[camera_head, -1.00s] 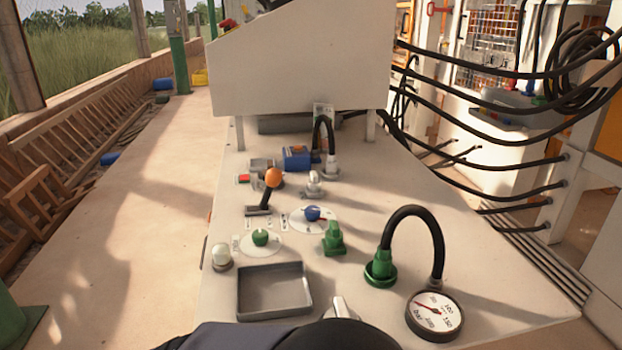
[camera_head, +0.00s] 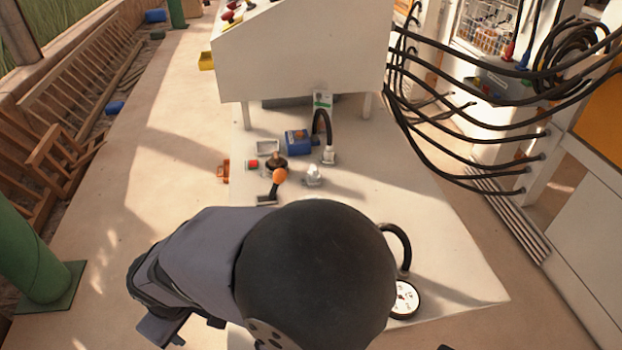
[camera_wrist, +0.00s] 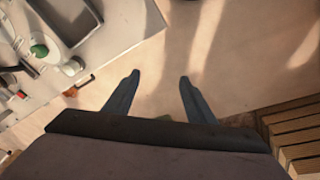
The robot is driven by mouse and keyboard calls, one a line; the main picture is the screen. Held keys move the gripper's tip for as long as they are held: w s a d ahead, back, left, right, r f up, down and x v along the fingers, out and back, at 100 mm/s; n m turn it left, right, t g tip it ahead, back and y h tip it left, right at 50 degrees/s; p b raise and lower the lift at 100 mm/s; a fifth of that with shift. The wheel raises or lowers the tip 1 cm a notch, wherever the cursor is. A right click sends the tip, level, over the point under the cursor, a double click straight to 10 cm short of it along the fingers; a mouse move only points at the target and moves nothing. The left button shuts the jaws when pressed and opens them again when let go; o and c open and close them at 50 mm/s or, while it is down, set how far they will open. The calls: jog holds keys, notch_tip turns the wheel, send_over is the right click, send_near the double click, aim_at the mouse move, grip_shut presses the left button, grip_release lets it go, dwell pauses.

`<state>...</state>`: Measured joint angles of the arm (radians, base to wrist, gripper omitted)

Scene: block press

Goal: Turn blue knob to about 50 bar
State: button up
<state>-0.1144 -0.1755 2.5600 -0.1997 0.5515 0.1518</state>
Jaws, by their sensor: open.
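The blue knob is hidden behind my arm in the head view, and I cannot make it out in the wrist view. The round pressure gauge (camera_head: 405,299) shows partly at the right of my arm; its reading is too small to tell. In the wrist view my gripper (camera_wrist: 160,78) is open and empty, its two fingers apart over the pale floor beside the panel. A green knob (camera_wrist: 39,50) on a white dial is at the upper left there, away from the fingers.
An orange-tipped lever (camera_head: 279,176), a blue box (camera_head: 298,142) and a grey fitting (camera_head: 313,176) stand on the bench top. A black hose (camera_head: 401,240) arches beside the gauge. A grey tray (camera_wrist: 97,12) lies at the wrist view's upper left.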

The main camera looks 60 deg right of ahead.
jog(key=s+r+m+g+y+p, duration=0.1)
jog(key=s+r+p, duration=0.2)
jog(key=r+p, duration=1)
jog(key=s+r+g+p, duration=0.2)
jog(key=r+p, duration=1)
jog(key=r, duration=0.1)
jog(key=w+d+f+m+t+h+b, duration=0.1)
jog(key=w+d+f+m+b, duration=0.4)
jog(key=w+d+f+b, duration=0.45)
jog(key=w+d+f+m+h+b, duration=0.1)
jog(key=w+d+f+m+b, duration=0.5)
jog(key=d, duration=0.6)
jog(key=shift+s+d+f+m+g+h+b, duration=0.1)
jog(key=shift+s+d+f+m+h+b, duration=1)
jog(key=shift+d+f, duration=2.95)
jog(key=shift+s+d+f+m+g+y+b, duration=0.1)
jog(key=shift+s+d+f+m+y+b, duration=0.25)
jog(key=shift+d+f+m+b, duration=2.35)
jog(key=shift+s+d+f+n+g+h+b, duration=0.1)
jog(key=shift+s+d+f+h+b, duration=1.15)
jog(key=shift+d+f, duration=4.15)
jog(key=shift+y, duration=0.8)
jog(key=d+r, duration=0.1)
jog(key=d+r+b, duration=0.1)
jog(key=d+r, duration=0.1)
jog(key=shift+w+d+r, duration=0.2)
jog(key=shift+w+r, duration=0.05)
jog(key=shift+w, duration=0.15)
jog(key=c, duration=1)
